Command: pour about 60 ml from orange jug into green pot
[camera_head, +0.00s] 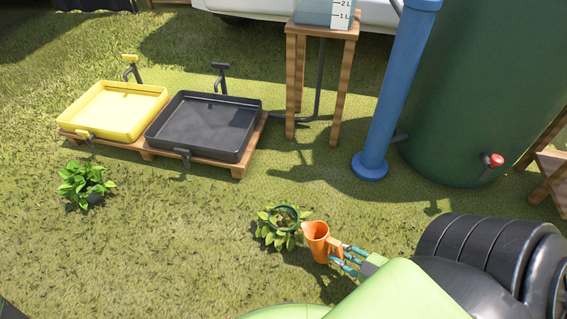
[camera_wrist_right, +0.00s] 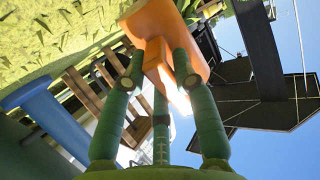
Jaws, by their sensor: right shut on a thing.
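The orange jug (camera_head: 317,240) is held just to the right of the green pot, its open top facing up and tilted a little in the head view. My right gripper (camera_head: 347,258) is shut on the jug's handle side. In the right wrist view the gripper's green fingers (camera_wrist_right: 157,80) close on the orange jug (camera_wrist_right: 150,22). The green pot (camera_head: 287,213) stands on the grass with leaves around its rim, close to the jug's left side. What is inside the jug and pot is too small to tell. My left gripper is not in view.
A yellow tray (camera_head: 112,112) and a black tray (camera_head: 207,124) rest on a pallet at the left. Another leafy plant (camera_head: 84,183) is at the far left. A blue column (camera_head: 390,100), a wooden stand (camera_head: 295,80) and a big green tank (camera_head: 480,90) stand behind. Grass in front is clear.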

